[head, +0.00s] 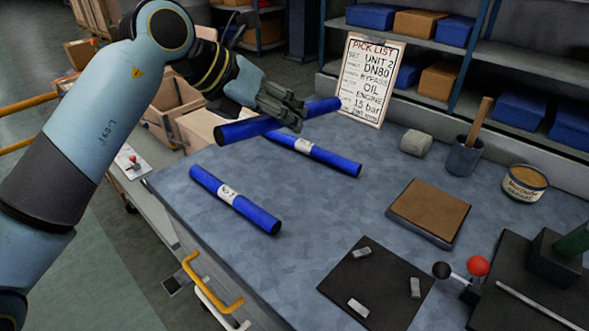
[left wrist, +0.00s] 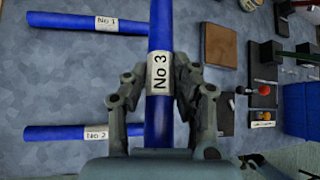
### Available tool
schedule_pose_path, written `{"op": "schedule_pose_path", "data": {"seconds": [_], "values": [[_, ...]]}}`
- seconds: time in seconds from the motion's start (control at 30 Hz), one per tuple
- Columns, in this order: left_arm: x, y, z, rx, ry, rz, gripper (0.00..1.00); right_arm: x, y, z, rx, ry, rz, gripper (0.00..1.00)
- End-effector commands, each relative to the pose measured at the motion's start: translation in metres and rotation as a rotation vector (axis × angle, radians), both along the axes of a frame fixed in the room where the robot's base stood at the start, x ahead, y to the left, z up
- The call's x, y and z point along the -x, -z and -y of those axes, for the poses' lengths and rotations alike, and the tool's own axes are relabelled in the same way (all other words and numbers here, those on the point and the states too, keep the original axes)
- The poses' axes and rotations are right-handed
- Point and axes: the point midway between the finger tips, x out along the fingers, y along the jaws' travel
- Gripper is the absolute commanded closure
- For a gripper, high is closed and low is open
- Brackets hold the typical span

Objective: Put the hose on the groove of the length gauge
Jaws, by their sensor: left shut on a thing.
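My left gripper (head: 288,112) is shut on a blue hose (head: 240,130) with a white label reading No 3 and holds it above the far left of the bench. In the left wrist view the fingers (left wrist: 162,82) grip this No 3 hose (left wrist: 160,28) around its label, and the hose runs up and down. Hose No 1 (head: 338,160) and hose No 2 (head: 258,216) lie apart on the bench; both also show in the left wrist view (left wrist: 62,22), (left wrist: 55,132). I cannot tell which fixture is the length gauge. My right gripper is not in view.
A black plate (head: 352,288) with small grey blocks lies at the front. A brown-topped pad (head: 430,208), a grey cup (head: 464,158), a tin (head: 524,184) and a pick list board (head: 370,80) stand behind. Red and black knobs (head: 478,266) are at right. Mid-bench is clear.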

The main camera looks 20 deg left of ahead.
Motion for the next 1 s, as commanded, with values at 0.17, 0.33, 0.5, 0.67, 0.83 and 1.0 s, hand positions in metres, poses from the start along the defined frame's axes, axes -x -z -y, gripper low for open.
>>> {"op": "schedule_pose_path", "data": {"seconds": [0.17, 0.33, 0.5, 0.67, 0.83, 1.0], "values": [[0.006, 0.019, 0.028, 0.004, -0.032, 0.0, 1.0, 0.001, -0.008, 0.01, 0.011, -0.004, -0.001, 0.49], [0.009, 0.026, 0.032, -0.005, -0.029, -0.001, 1.0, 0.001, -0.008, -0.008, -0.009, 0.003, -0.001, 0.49], [0.007, 0.049, -0.005, -0.013, -0.03, -0.005, 1.0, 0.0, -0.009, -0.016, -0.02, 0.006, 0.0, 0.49], [0.002, 0.072, -0.044, -0.009, -0.03, -0.003, 1.0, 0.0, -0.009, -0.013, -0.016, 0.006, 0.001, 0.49], [-0.002, 0.088, -0.071, -0.004, -0.029, -0.002, 1.0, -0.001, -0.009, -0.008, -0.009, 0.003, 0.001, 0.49], [-0.002, 0.098, -0.078, 0.0, -0.029, -0.001, 1.0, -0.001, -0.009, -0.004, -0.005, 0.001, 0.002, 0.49]]}}
